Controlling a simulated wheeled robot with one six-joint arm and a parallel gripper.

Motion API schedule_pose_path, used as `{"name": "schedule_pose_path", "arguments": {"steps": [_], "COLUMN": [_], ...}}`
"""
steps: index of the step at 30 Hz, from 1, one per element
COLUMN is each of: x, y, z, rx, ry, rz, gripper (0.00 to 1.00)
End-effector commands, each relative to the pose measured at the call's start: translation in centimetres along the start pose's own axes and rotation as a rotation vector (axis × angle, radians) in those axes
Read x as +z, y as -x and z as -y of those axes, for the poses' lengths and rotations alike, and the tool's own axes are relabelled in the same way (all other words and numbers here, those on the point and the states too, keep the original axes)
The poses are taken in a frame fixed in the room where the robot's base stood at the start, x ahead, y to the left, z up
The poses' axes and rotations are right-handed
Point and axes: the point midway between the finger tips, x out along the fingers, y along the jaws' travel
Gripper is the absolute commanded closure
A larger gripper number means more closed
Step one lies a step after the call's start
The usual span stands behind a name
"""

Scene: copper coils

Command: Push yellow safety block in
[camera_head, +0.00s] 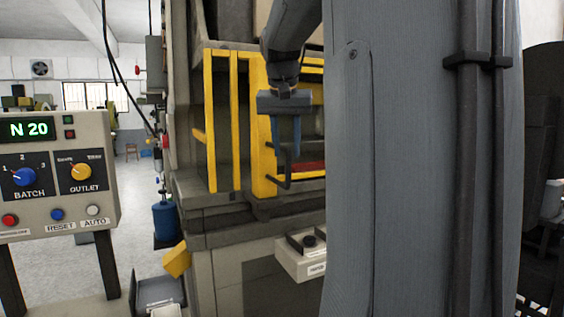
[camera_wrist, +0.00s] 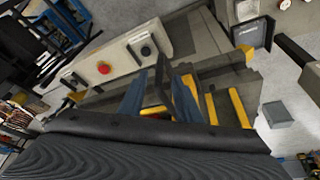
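A yellow block (camera_head: 177,259) sticks out low at the left side of the press, below its bed; I take it to be the safety block. I cannot identify it surely in the wrist view. My gripper (camera_head: 285,148) points down in front of the press's yellow guard frame (camera_head: 262,125), well above and to the right of the block. Its two blue fingers stand apart. They are near the guard's black handle (camera_head: 287,178); in the wrist view, a dark bar (camera_wrist: 163,75) shows between the fingers (camera_wrist: 160,88). I cannot tell whether they touch it.
A control panel (camera_head: 55,150) reading N 20 stands at the left. A small button box (camera_head: 303,262) juts from the press front; a red button (camera_wrist: 103,68) shows in the wrist view. My grey column hides the right of the head view. Floor (camera_head: 140,200) shows between panel and press.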

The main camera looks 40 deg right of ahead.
Motion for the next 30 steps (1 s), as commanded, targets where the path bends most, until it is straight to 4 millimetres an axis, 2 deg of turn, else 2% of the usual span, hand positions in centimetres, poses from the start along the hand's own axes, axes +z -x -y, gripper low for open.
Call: {"name": "schedule_pose_path", "arguments": {"steps": [2, 15, 20, 27, 28, 30], "x": [-0.2, -0.1, -0.1, -0.1, -0.1, -0.1], "y": [-0.4, -6.5, -7.4, -7.5, -7.5, -7.5], "z": [-0.2, -0.1, -0.1, -0.1, -0.1, -0.1], "rx": [0.002, 0.002, 0.001, 0.001, 0.0, 0.0], "ry": [-0.005, -0.002, -0.001, -0.001, -0.001, -0.001], "rz": [0.0, 0.001, -0.001, -0.002, -0.002, -0.002], "gripper": [0.69, 0.69, 0.69, 0.69, 0.71, 0.82]}}
